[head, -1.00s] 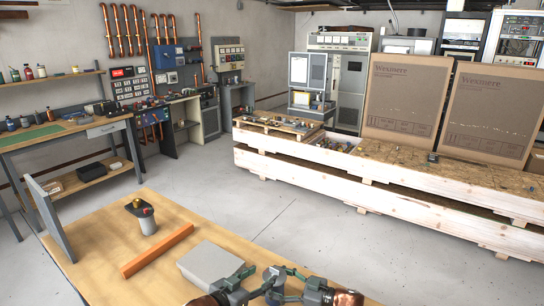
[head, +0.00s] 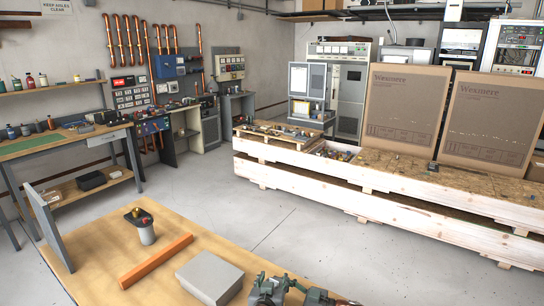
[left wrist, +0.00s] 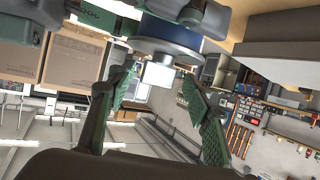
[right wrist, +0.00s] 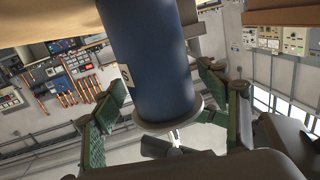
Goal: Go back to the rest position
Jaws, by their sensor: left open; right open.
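My left gripper (head: 280,288) is low at the bottom edge of the head view, in front of the wooden table. It is open; its green-padded fingers stand apart in the left wrist view (left wrist: 158,88). My right gripper is open in the right wrist view (right wrist: 160,85), its fingers on either side of a large blue cylinder (right wrist: 150,65) with a grey rim. I cannot tell whether they touch it, or whether the cylinder is part of me. A blue round part (left wrist: 170,32) also shows beyond the left fingers. In the head view the right gripper is largely cut off.
A pale wooden crate (head: 300,182) with brown panels stands behind at right. A workbench (head: 60,142) is at left. The floor between is clear.

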